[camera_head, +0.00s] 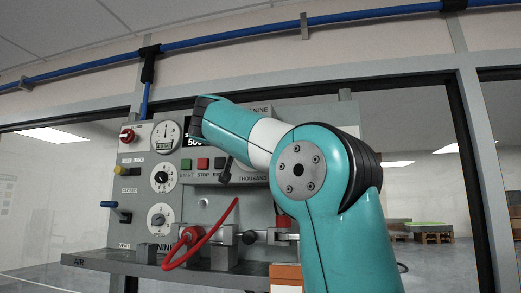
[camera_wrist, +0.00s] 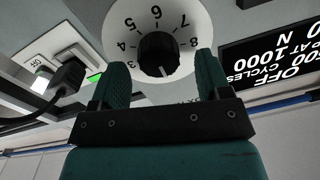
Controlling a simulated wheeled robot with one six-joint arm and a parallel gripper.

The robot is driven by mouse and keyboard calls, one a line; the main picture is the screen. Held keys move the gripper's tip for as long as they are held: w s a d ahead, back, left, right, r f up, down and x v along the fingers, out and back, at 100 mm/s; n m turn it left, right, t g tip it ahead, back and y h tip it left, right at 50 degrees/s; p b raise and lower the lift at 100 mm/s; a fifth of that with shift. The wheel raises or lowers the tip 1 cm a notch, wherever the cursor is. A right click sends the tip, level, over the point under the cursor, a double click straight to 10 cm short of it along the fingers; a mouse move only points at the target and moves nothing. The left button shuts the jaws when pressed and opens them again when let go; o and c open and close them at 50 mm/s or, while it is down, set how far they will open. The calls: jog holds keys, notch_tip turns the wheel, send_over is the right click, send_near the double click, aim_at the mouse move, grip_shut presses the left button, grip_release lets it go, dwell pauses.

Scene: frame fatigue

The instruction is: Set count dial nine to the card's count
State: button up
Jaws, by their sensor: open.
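In the wrist view, a round white dial (camera_wrist: 176,18) with black numerals, 4 to 8 readable, carries a black knob (camera_wrist: 155,50). A white pointer mark on the knob points down in the picture, away from the 6. My gripper (camera_wrist: 162,66) is open; its two teal fingers appear to either side of the knob's lower part, with visible gaps. I cannot tell how deep they reach. In the head view my arm hides this dial and my gripper. The labels "NINE" (camera_head: 258,110) and "THOUSAND" (camera_head: 252,178) show near my arm. No count card is readable.
A black display (camera_wrist: 270,50) stands beside the dial, upside down in the wrist view. A black lever or plug (camera_wrist: 66,76) and a green light (camera_wrist: 95,78) are opposite. The grey panel (camera_head: 133,168) holds a gauge (camera_head: 166,134), other dials and a red cable (camera_head: 212,234).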

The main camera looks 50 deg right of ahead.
jog(key=shift+w+d, duration=0.25)
jog(key=shift+d, duration=0.3)
jog(key=c, duration=0.9)
jog(key=shift+c, duration=0.2)
jog(key=shift+f+m, duration=0.1)
jog(key=shift+m, duration=0.2)
